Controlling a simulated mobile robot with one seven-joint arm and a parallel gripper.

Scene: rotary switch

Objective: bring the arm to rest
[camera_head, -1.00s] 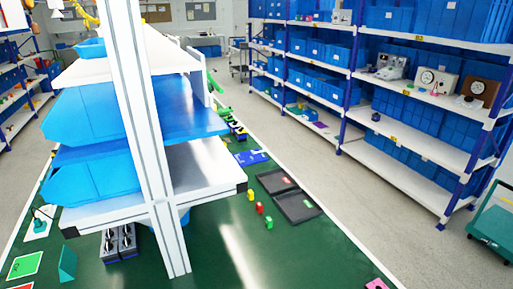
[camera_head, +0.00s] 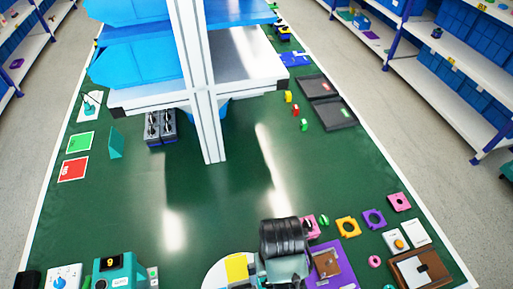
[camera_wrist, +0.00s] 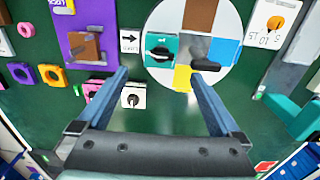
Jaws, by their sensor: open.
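My gripper (camera_wrist: 163,69) is open and empty in the wrist view, its two blue-grey fingers spread wide. Beyond the fingers, a teal rotary switch (camera_wrist: 153,57) with a black knob sits at the edge of a white disc (camera_wrist: 213,75). A smaller white switch (camera_wrist: 133,101) with a dark knob shows between the fingers, nearer the palm. No object is between the fingertips as far as I can tell. In the head view my dark wrist is at the bottom centre, over the green table (camera_head: 215,200); it hides the fingertips and part of the white disc (camera_head: 212,277).
A shelf rack with blue bins (camera_head: 140,67) stands on the far table. A teal device showing 9 (camera_head: 118,272) is at the front left. A purple plate (camera_head: 345,272), a brown board (camera_head: 440,268) and coloured rings lie at the right. The middle table is clear.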

